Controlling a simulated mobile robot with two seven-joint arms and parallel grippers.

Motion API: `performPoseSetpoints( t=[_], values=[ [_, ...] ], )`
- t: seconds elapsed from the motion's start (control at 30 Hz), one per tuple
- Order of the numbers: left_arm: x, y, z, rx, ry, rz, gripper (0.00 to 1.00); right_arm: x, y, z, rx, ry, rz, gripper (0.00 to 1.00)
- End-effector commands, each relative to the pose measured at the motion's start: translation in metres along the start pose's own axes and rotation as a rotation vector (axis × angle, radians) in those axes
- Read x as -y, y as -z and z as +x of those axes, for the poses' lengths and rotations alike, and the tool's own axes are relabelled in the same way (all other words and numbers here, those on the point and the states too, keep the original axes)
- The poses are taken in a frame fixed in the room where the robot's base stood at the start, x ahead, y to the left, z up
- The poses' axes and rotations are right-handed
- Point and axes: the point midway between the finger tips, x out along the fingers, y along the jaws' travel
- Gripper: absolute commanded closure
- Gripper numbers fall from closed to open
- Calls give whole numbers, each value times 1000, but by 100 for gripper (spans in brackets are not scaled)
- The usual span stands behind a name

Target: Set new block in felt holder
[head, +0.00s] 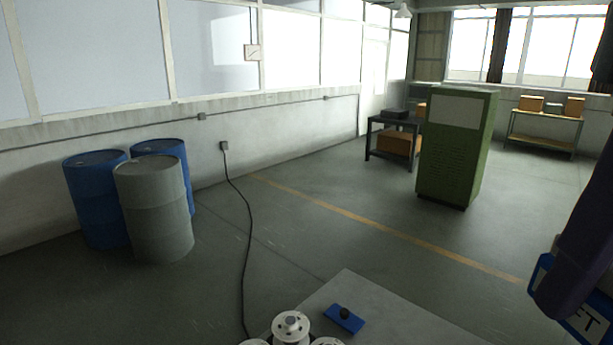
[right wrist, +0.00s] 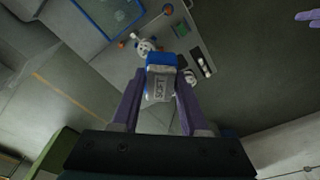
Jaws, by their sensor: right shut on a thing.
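My right gripper (right wrist: 161,84) is shut on a blue block (right wrist: 162,60) with a grey label that seems to read "SOFT". In the head view the labelled blue block (head: 590,324) shows at the lower right edge, partly covered by a purple finger of my right gripper (head: 548,290). The block is held in the air, apart from the grey table (head: 345,285). I cannot clearly make out the felt holder; a dark strip with pale pieces (right wrist: 203,63) lies on the table in the right wrist view. A purple part, perhaps my left gripper (right wrist: 306,16), shows at the upper right edge.
White spools (head: 291,326) and a blue pad with a black knob (head: 344,319) are on the table. A blue-rimmed panel (right wrist: 82,12) is at the upper left of the wrist view. Drums (head: 155,210) and a green cabinet (head: 455,150) stand farther off on open floor.

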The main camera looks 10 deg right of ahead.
Motion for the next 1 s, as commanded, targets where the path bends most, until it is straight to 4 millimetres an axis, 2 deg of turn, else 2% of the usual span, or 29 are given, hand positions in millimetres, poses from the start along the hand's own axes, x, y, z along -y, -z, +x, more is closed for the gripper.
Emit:
performPoseSetpoints(
  t=[0.17, 0.27, 0.33, 1.0],
  values=[
    [0, -1, 2, 0, 0, 0, 50, 0, 0, 2, 1, 1, 3, 100],
    [-1, -4, 14, -1, -1, -1, 50, -1, 1, 15, 1, 0, 17, 100],
    [-2, -9, 30, -2, -1, -1, 50, -2, 4, 30, 1, -3, 38, 100],
    [-13, -77, 244, -1, -8, -10, 50, -39, 40, 240, 0, -49, 419, 100]
  ],
)
